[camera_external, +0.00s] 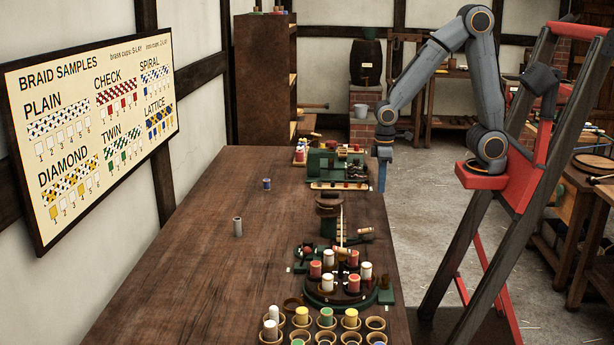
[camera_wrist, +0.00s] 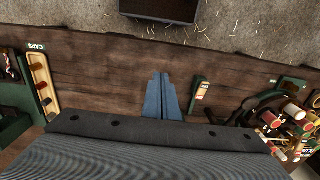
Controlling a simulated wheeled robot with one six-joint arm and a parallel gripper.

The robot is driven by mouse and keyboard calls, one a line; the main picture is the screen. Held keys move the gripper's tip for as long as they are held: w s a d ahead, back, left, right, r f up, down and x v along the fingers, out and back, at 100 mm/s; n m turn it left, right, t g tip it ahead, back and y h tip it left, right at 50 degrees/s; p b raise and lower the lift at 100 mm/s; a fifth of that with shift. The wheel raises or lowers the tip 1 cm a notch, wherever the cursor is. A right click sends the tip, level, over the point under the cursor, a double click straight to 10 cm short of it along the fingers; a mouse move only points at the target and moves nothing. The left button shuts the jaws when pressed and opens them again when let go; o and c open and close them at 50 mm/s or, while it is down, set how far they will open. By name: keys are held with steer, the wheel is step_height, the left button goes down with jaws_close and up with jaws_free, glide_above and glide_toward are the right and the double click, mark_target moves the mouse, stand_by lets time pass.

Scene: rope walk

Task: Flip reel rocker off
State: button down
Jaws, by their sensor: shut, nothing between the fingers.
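My gripper (camera_wrist: 162,96) shows blue fingers together in the wrist view, with nothing between them. In the external view my gripper (camera_external: 382,184) points down near the table's right edge, beside the green cap station. A small dark green block with a cream label (camera_wrist: 200,94) lies just right of the fingers in the wrist view, apart from them. It may be the reel rocker, but its lettering and tilt are too small to read. A similar small block (camera_external: 365,231) shows in the external view between the brown reel stand (camera_external: 329,201) and the carousel.
A tray labelled CAPS (camera_wrist: 41,80) lies left in the wrist view. The carousel with red and white bobbins (camera_external: 341,295) stands nearer the camera, with several cups (camera_external: 325,337) in front. A grey cylinder (camera_external: 238,227) and a blue spool (camera_external: 267,184) stand on the mostly clear left side.

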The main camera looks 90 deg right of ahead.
mark_target(369, 230)
steer(key=w+a+r+g, duration=0.2)
steer(key=w+a+r, duration=0.3)
steer(key=w+a, duration=0.3)
steer(key=a, duration=0.4)
steer(key=shift+w+a+r+g, duration=0.15)
steer(key=shift+w+r+g, duration=0.05)
steer(key=shift+g, duration=0.1)
steer(key=shift+f, duration=0.1)
steer(key=p+x, duration=0.3)
steer(key=x, duration=1)
steer(key=shift+s+f, duration=0.1)
steer(key=shift+f, duration=0.3)
